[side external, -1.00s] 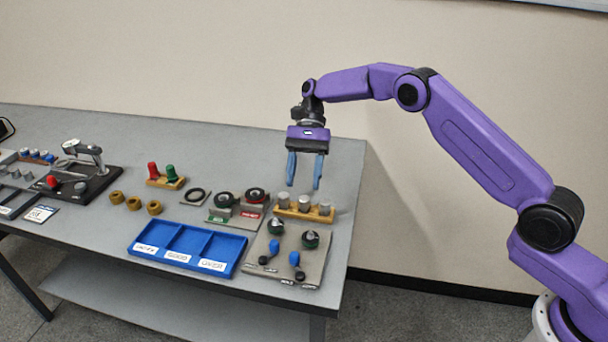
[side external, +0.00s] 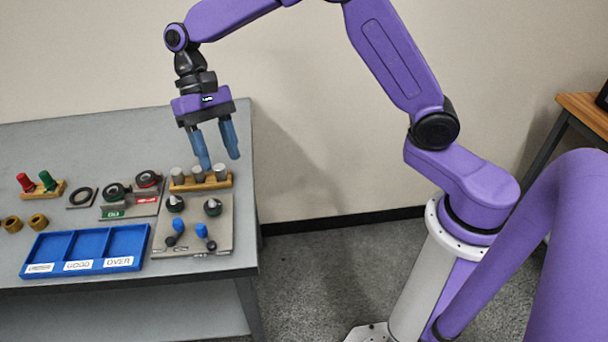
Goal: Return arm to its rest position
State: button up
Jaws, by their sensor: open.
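The fingertips look to be above or behind that block; the exact height and any contact cannot be told from this view. My purple arm reaches in from the right, with its upper links bent high over the table's right end.
A wooden table (side external: 585,110) stands far right.

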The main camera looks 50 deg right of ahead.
jog(key=s+d+n+t, duration=0.1)
jog(key=s+d+n, duration=0.3)
jog(key=s, duration=0.4)
jog(key=s+d+n+t+h, duration=0.1)
jog(key=s+d+n+t, duration=0.1)
jog(key=s+d+n, duration=0.3)
jog(key=s+d+n+t, duration=0.2)
jog(key=s+d+n, duration=0.3)
jog(key=s, duration=0.8)
jog(key=shift+d+h, duration=0.4)
jog(key=shift+d, duration=0.3)
